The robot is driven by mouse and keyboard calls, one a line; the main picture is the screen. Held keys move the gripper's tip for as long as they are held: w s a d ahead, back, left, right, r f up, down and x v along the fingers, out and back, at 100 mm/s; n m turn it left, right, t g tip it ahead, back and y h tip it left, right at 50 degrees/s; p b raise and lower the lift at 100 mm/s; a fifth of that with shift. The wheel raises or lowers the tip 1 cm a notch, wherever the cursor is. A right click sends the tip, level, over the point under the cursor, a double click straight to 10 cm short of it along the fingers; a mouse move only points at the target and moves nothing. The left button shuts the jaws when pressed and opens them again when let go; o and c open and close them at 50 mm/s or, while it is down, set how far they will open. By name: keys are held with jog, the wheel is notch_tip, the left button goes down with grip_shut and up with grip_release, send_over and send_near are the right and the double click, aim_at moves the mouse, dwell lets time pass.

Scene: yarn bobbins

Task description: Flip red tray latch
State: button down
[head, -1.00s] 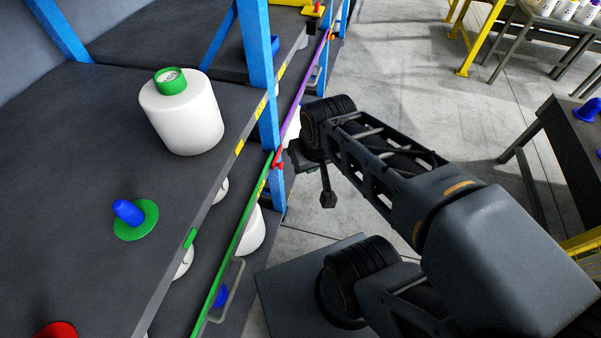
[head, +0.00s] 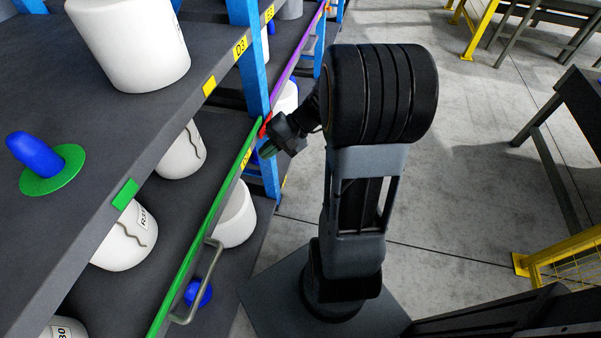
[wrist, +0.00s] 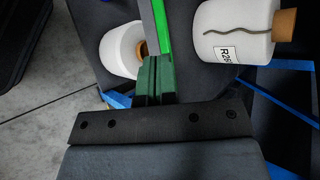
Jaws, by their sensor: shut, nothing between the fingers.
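The red tray latch (head: 265,125) shows as a small red piece at the far end of the green tray edge (head: 205,222), beside the blue rack post. My gripper (head: 266,150) is just beside and slightly below the latch in the head view, its fingers shut and empty. I cannot tell whether it touches the latch. In the wrist view the dark green fingers (wrist: 155,76) lie together, in line with the bright green tray edge (wrist: 162,28). The latch does not show in the wrist view.
A metal handle (head: 198,285) sticks out from the green-edged tray, which holds white bobbins (head: 236,216). The upper shelf carries a large white bobbin (head: 130,45) and a blue peg (head: 33,153). The blue post (head: 250,60) stands close to my gripper.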

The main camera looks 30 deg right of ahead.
jog(key=w+d+f+m+t+y+b, duration=0.1)
jog(key=w+d+f+m+t+b, duration=0.35)
jog(key=d+f+t, duration=0.35)
jog(key=w+d+f+m+t+y+b, duration=0.1)
jog(key=w+d+f+m+t+b, duration=0.2)
jog(key=d+f+b, duration=0.45)
jog(key=f+p+x, duration=0.2)
jog(key=x, duration=0.6)
jog(key=shift+a, duration=0.55)
jog(key=shift+r, duration=0.1)
jog(key=r+v, duration=0.1)
jog(key=v, duration=0.7)
jog(key=shift+w+d, duration=0.15)
jog(key=shift+r, duration=0.2)
